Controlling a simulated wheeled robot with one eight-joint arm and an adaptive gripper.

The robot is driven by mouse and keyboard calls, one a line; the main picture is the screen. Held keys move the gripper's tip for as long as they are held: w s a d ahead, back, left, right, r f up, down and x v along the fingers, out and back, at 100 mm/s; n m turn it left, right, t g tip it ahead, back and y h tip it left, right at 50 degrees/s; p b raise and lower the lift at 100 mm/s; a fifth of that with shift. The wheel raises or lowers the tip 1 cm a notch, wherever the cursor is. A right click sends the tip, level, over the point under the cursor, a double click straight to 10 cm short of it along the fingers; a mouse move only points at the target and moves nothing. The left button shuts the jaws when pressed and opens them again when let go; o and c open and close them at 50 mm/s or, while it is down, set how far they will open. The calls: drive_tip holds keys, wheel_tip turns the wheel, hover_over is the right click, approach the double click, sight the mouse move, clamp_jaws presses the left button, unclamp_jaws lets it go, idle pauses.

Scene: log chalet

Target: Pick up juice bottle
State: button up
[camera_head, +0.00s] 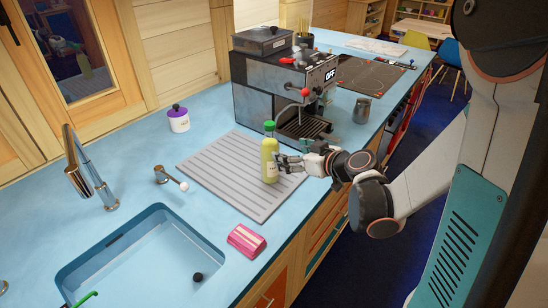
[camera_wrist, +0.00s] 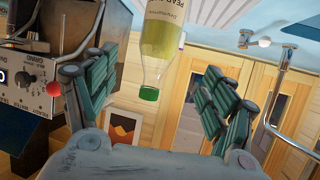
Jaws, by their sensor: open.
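The juice bottle (camera_head: 269,160) is yellow-green with a green cap and stands upright on a grey ribbed mat (camera_head: 235,180) on the blue counter. My gripper (camera_head: 288,163) reaches in from the right, low above the mat, with its fingertips at the bottle's right side. In the wrist view the picture is upside down, and the bottle (camera_wrist: 160,45) with its pale label shows between the spread fingers of my gripper (camera_wrist: 155,72). The fingers look apart from the bottle there. The bottle's base is out of the wrist view.
A coffee machine (camera_head: 285,90) stands close behind the bottle, with a metal cup (camera_head: 361,111) to its right. A sink (camera_head: 140,262), a tap (camera_head: 85,170) and a pink item (camera_head: 246,240) are nearer. A white-and-purple jar (camera_head: 178,119) stands at the back left.

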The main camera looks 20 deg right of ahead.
sight(275, 149)
drive_tip(key=b+x, duration=0.1)
drive_tip(key=x, duration=0.5)
drive_tip(key=shift+w+a+f, duration=0.2)
drive_tip(key=shift+w, duration=0.1)
drive_tip(key=shift+b+x, duration=0.85)
drive_tip(key=shift+x, duration=1.85)
drive_tip(key=shift+d+f, duration=0.15)
drive_tip(key=c, duration=1.8)
